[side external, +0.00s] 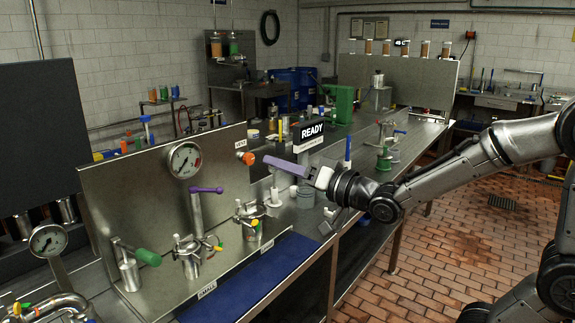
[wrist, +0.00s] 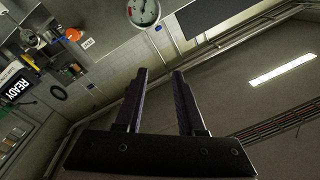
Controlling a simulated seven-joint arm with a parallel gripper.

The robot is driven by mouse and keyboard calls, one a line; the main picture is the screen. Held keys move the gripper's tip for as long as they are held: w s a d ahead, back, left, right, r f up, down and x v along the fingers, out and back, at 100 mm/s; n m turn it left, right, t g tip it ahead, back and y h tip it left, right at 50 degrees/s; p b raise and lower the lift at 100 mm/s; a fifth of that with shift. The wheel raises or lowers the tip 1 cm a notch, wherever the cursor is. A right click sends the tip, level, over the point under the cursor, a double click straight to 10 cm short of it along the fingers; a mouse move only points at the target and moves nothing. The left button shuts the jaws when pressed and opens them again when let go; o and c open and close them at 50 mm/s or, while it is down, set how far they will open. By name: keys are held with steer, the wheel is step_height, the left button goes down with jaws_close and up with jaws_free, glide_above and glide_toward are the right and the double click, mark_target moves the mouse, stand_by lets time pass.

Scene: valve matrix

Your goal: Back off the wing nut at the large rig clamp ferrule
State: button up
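Two metal clamp fittings with small coloured parts stand at the steel panel in the side view. The other (side external: 250,222) stands further right, with green and yellow parts. I cannot tell for certain which piece is the wing nut. My gripper (side external: 268,160) is up and to the right of both fittings, purple fingers pointing left. In the wrist view its two fingers (wrist: 160,73) are apart with nothing between them. No clamp can be made out clearly there.
The steel panel (side external: 110,195) carries a gauge (side external: 185,160) and an orange knob (side external: 249,158), just left of my fingertips. A purple-handled valve (side external: 205,190) and green-handled valve (side external: 148,257) stand before it. A READY display (side external: 311,132) is behind my gripper. A blue mat (side external: 262,275) lies clear in front.

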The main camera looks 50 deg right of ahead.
steer(key=shift+s+a+r+g, duration=0.1)
steer(key=shift+s+r+g, duration=0.1)
steer(key=shift+s, duration=0.2)
steer(key=shift+s+r+g, duration=0.1)
steer(key=shift+s+g, duration=0.1)
steer(key=shift+s, duration=0.2)
steer(key=n+h, duration=0.1)
steer(key=n, duration=0.1)
glide_toward(257, 228)
steer(key=w, duration=0.9)
steer(key=shift+w, duration=0.25)
